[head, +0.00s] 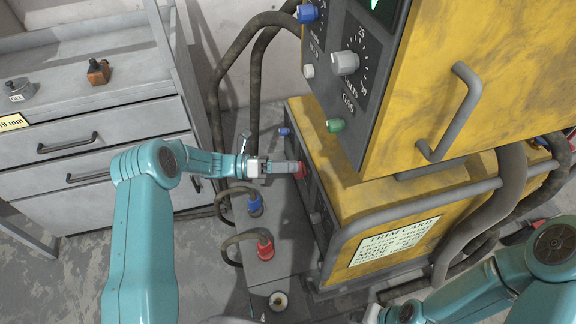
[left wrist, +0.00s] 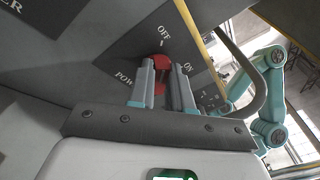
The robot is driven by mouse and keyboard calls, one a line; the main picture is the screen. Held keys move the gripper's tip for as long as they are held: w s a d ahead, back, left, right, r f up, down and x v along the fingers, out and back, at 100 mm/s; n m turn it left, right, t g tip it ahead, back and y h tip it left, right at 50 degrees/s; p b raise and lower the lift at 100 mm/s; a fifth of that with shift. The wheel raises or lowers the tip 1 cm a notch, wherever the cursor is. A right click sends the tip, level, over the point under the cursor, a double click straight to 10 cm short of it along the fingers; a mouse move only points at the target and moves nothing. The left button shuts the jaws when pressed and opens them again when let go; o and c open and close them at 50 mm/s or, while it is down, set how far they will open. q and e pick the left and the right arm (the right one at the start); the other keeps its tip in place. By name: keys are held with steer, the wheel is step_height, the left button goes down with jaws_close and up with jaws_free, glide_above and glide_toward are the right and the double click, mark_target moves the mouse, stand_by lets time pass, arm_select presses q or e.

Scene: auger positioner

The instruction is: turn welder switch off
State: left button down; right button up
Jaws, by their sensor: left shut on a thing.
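The red welder switch (head: 300,171) is on the dark front panel of the lower yellow welder unit (head: 365,195). My left gripper (head: 291,168) reaches it from the left and is shut on it. In the left wrist view the red switch (left wrist: 161,66) sits between my two left fingers. The OFF label (left wrist: 165,32) is just above the switch, and the ON label (left wrist: 188,66) is to its right. The fingers hide part of the switch, so its exact pointing is hard to tell. My right arm (head: 500,285) shows at the lower right; its gripper fingers are out of view.
A yellow upper unit (head: 490,70) with dials and a grey handle (head: 462,110) overhangs at right. Cables with a blue plug (head: 254,205) and a red plug (head: 265,249) are below my left gripper. A grey drawer cabinet (head: 95,130) stands at left.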

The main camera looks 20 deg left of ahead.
arm_select(q)
steer(key=c, duration=1.1)
jaws_free()
steer(key=shift+o, duration=0.2)
steer(key=v, duration=1.6)
steer(key=shift+a, duration=0.2)
steer(key=shift+s, duration=0.1)
